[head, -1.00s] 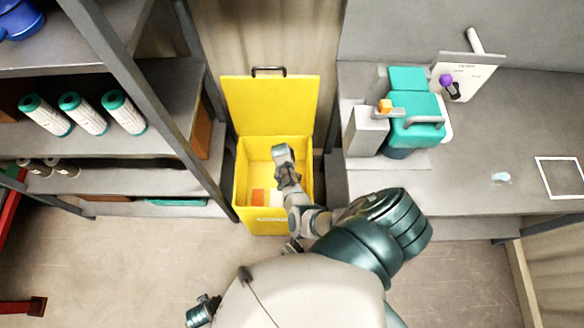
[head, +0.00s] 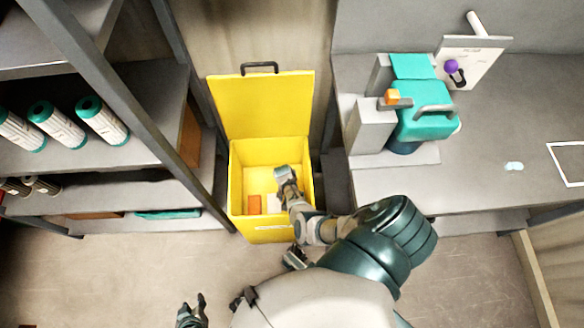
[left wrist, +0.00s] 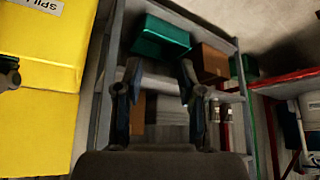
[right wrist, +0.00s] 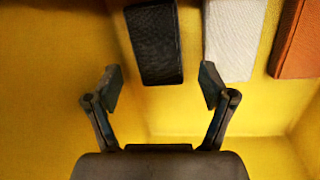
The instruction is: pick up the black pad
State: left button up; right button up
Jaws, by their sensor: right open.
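The black pad (right wrist: 156,42) lies on the yellow floor inside the bin, just beyond my right gripper's fingertips in the right wrist view. My right gripper (right wrist: 161,82) is open and empty, with its fingers spread either side of the pad's line. In the head view my right arm reaches into the yellow bin (head: 240,185); there the gripper and arm hide the black pad. My left gripper (head: 192,310) is low at the bottom of the head view, outside the bin. In the left wrist view it (left wrist: 158,85) is open and empty, facing shelving.
A white pad (right wrist: 233,38) and an orange pad (right wrist: 300,40) lie right of the black one. The bin's lid (head: 265,105) stands open behind. Shelves (head: 140,145) stand left; a grey counter (head: 490,120) with a teal machine (head: 425,115) stands right.

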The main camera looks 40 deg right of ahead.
jog(key=f+b, duration=0.1)
jog(key=f, duration=0.1)
jog(key=s+f+b, duration=0.1)
jog(key=f+b, duration=0.1)
jog(key=f, duration=0.1)
jog(key=shift+s+d+f, duration=0.1)
jog(key=shift+s, duration=0.05)
pick_arm(q)
jog(key=w+d+r+t+h, duration=0.1)
jog(key=w+d+r+t, duration=0.2)
jog(key=w+r+t, duration=0.2)
jog(key=w+t, duration=0.1)
jog(key=w, duration=0.2)
jog(key=shift+w+d+h, duration=0.15)
jog(key=shift+w+h, duration=0.1)
jog(key=shift+h, duration=0.05)
pick_arm(e)
jog(key=c, duration=0.8)
